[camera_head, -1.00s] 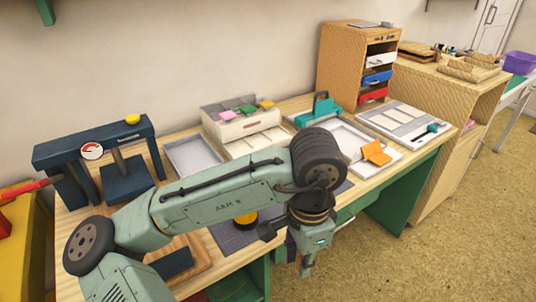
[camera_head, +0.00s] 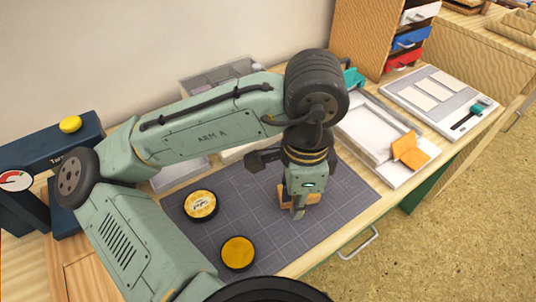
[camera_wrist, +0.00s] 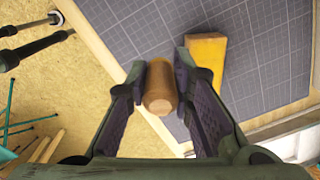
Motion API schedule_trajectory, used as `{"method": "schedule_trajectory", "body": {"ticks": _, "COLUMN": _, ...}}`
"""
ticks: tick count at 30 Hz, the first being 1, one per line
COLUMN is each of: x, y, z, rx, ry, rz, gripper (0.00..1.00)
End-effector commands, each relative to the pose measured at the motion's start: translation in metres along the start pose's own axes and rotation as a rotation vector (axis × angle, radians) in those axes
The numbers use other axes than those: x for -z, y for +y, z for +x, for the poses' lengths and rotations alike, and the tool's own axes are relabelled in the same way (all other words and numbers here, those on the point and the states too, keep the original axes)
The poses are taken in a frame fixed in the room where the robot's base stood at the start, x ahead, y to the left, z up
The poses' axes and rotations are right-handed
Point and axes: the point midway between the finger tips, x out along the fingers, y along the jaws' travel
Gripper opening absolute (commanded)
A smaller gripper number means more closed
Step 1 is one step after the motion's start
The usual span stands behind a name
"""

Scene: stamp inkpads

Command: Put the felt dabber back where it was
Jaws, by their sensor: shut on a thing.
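A wooden cylindrical handle (camera_wrist: 160,88), which I take for the felt dabber, stands between the finger pads of my gripper (camera_wrist: 158,74) in the wrist view. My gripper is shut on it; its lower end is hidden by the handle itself. In the head view my gripper (camera_head: 298,208) points down over the right part of the grey gridded mat (camera_head: 335,215). A brown wooden piece shows behind the fingers there, mostly hidden. Whether the dabber touches the mat I cannot tell.
A yellow-orange block (camera_wrist: 205,58) lies on the mat close beside the right finger. Two round yellow tins (camera_head: 200,205) (camera_head: 238,252) sit on the mat's left. A white tray with an orange piece (camera_head: 408,151) stands at right. The table's front edge is near.

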Motion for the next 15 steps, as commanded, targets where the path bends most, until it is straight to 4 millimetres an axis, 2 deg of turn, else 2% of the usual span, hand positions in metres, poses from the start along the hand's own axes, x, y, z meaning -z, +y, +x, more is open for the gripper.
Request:
{"method": "schedule_trajectory", "body": {"ticks": 12, "x": -0.029, "y": -0.104, "z": 0.009, "rx": -0.003, "ry": 0.000, "rz": -0.009, "gripper": 0.02}}
{"method": "schedule_trajectory", "body": {"ticks": 15, "x": -0.035, "y": -0.125, "z": 0.011, "rx": -0.002, "ry": -0.001, "rz": -0.007, "gripper": 0.02}}
